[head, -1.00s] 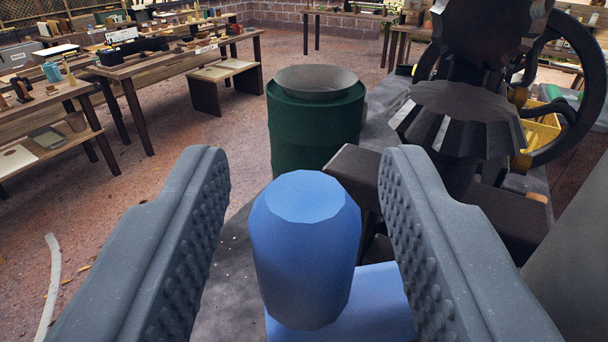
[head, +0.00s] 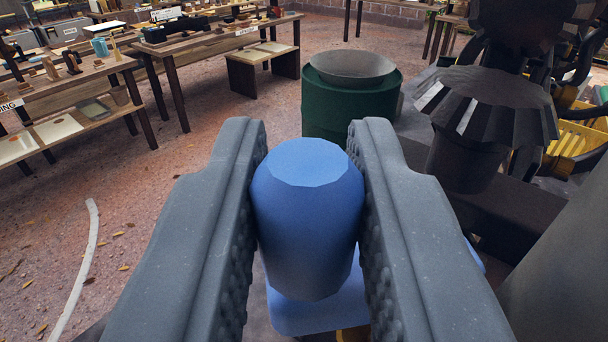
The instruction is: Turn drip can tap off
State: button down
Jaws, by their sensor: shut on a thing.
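A blue rounded knob (head: 308,215) stands in the middle of the head view, above a flat blue piece (head: 310,309). It looks like the tap's handle, though the spout and any drip are hidden. My gripper (head: 308,190) has its two grey studded fingers pressed against the knob's left and right sides, shut on it. A dark green drum (head: 345,116) stands beyond the knob, with a wide grey funnel-shaped bowl (head: 350,65) on top.
Dark machinery with toothed gears (head: 490,105) stands close on the right, with a yellow crate (head: 575,145) behind it. Wooden tables (head: 120,75) with small items stand at the far left. A pale curved strip (head: 82,268) lies on the open floor at left.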

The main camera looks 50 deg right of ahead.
jog(key=c, duration=1.3)
grip_release()
jog(key=b+v, duration=0.1)
jog(key=v, duration=1.2)
jog(key=shift+s+a, duration=0.2)
jog(key=shift+f, duration=0.1)
